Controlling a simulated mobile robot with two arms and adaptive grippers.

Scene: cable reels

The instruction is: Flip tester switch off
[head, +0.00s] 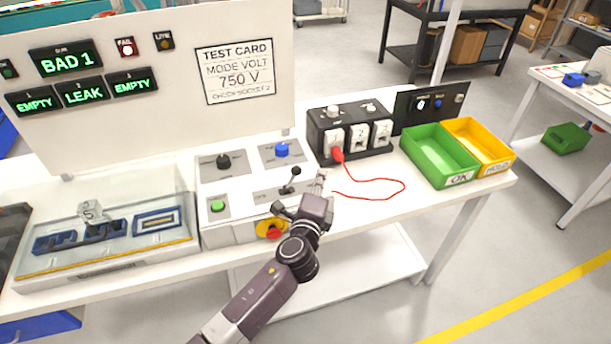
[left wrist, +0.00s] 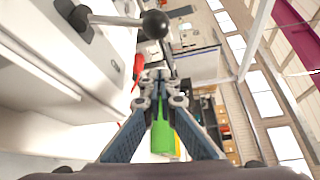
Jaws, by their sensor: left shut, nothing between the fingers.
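The grey-white tester box (head: 240,184) stands on the bench with a black knob, a blue knob and a green button on top. Its switch is a metal lever with a black ball end (head: 295,171), tilted up toward the right. The lever's ball (left wrist: 155,24) is large at the top of the left wrist view. My left gripper (head: 320,182) is shut and empty, just right of the lever at the box's front right. In the wrist view its fingertips (left wrist: 160,76) lie below the ball; I cannot tell whether they touch. My right gripper is not in view.
A red and yellow stop button (head: 272,229) is on the box front, beside my wrist. A black socket block (head: 320,141) with a red plug and red cable (head: 398,196) lies right. Green (head: 440,155) and yellow bins stand farther right. A clear-lidded fixture (head: 150,255) is left.

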